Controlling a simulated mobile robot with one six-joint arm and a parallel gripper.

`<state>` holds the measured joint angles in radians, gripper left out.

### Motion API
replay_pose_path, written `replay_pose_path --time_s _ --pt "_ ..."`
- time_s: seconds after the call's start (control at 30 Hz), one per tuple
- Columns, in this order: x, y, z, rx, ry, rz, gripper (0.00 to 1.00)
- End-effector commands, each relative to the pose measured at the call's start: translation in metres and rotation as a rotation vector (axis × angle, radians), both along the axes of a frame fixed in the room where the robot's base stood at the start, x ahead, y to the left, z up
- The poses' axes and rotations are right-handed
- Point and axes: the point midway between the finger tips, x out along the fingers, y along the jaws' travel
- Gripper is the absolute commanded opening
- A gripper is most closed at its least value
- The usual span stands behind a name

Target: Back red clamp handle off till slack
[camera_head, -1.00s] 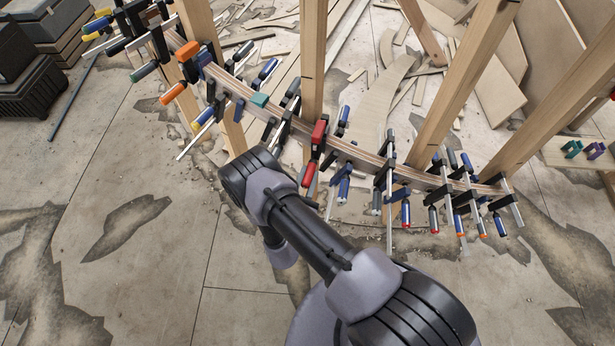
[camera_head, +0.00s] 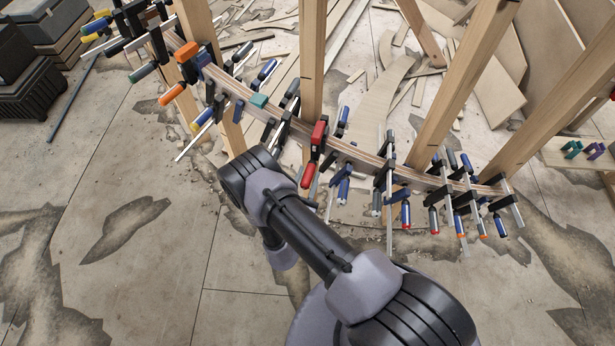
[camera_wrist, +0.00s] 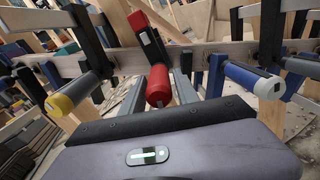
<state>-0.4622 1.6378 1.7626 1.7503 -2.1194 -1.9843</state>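The red clamp handle (camera_head: 308,175) hangs below the curved wooden stringer (camera_head: 348,152), near its middle. Its clamp has a red head (camera_head: 319,132) at the laminated strip. In the wrist view the red handle (camera_wrist: 158,86) stands at the centre, just beyond the dark front edge of my gripper (camera_wrist: 160,118). The clamp's dark bar and red top (camera_wrist: 147,32) rise behind it.
Many more clamps line the stringer. Wooden posts (camera_head: 313,60) stand behind it. Open floor (camera_head: 120,270) lies at the left front.

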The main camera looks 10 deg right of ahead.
Motion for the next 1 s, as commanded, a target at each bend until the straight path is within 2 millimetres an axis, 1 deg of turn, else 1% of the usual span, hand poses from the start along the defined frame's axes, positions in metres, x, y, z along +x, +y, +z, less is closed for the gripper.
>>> replay_pose_path --time_s 0.33,0.47,0.57,0.67,0.83,0.9,1.0 --pt "-0.001 0.001 0.000 0.000 0.000 0.001 0.48" --pt "-0.013 0.010 0.002 0.000 0.002 0.005 0.48" --pt "-0.034 0.023 0.003 -0.001 0.002 0.008 0.48" --pt "-0.059 0.039 0.004 0.000 0.001 0.009 0.48" --pt "-0.106 0.066 0.003 0.000 0.000 0.009 0.48" --pt "-0.121 0.075 0.002 0.000 0.000 0.009 0.48" --pt "-0.137 0.085 0.001 0.000 -0.001 0.005 0.48"
